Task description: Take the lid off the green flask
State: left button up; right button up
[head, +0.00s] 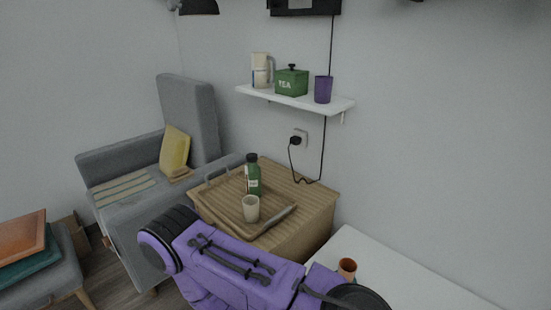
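The green flask (254,185) stands upright on a wooden tray (222,203) on top of a wooden cabinet. It has a pale label on its front. Its dark lid (252,157) is on its top. Neither of my grippers is in view. A purple and black part of my own body fills the lower middle of the head view and hides the cabinet's front.
A cream cup (251,210) stands on the tray in front of the flask, with a long dark object (281,215) beside it. A wall shelf (326,102) holds a green TEA tin (291,84), a pale jug (261,70) and a purple cup (323,90). A white desk (400,280) lies at lower right.

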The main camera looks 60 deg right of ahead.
aim_at(253, 157)
jog(key=z, duration=1.25)
